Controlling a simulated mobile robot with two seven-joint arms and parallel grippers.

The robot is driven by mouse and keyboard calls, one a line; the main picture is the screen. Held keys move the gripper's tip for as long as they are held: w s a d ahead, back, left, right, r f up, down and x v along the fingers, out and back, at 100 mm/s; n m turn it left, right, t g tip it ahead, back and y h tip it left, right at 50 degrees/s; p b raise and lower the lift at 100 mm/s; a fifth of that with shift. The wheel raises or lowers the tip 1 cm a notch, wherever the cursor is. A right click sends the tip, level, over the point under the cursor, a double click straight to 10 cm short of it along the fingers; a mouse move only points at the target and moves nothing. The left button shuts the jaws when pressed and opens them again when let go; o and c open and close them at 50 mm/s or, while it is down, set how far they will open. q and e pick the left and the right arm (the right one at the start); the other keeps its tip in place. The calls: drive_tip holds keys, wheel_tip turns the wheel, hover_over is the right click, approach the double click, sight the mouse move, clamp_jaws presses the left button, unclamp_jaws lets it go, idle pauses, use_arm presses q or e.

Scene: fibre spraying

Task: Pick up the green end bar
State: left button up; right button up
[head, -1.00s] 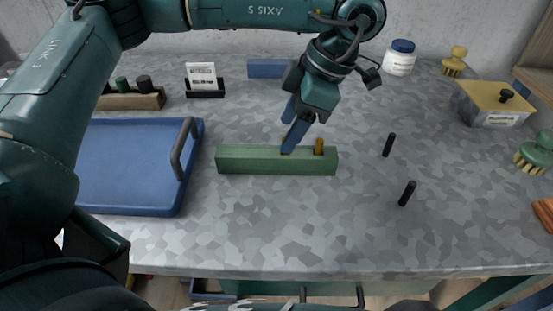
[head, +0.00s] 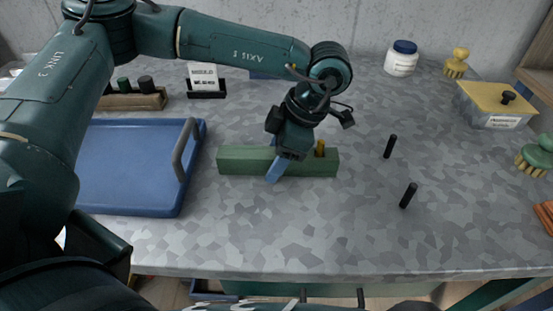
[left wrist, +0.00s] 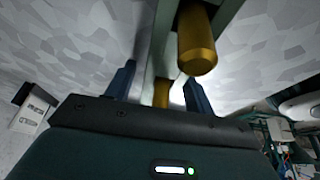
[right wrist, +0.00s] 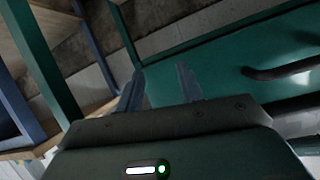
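The green end bar (head: 235,160) lies on the grey speckled worktop, right of the blue tray. A brass pin (head: 320,148) stands on its right part. My left gripper (head: 277,167) is low over the bar's middle, with one blue finger visible in front of its near face. In the left wrist view, the bar (left wrist: 158,55) runs between the two fingers with gaps beside it, so the left gripper (left wrist: 158,85) is open. One brass pin (left wrist: 161,94) shows between the fingers and another (left wrist: 197,45) beyond. My right gripper (right wrist: 158,85) is open and empty, away from the worktop objects.
The blue tray (head: 125,165) with a grey handle lies left of the bar. Two black pegs (head: 390,146) (head: 408,195) stand to its right. A white jar (head: 402,60), brushes and a yellow-lidded box (head: 495,105) are farther right. The front worktop is clear.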

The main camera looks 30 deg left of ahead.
use_arm(q)
clamp_jaws()
drive_tip(key=shift+r, duration=0.1)
idle(0.4)
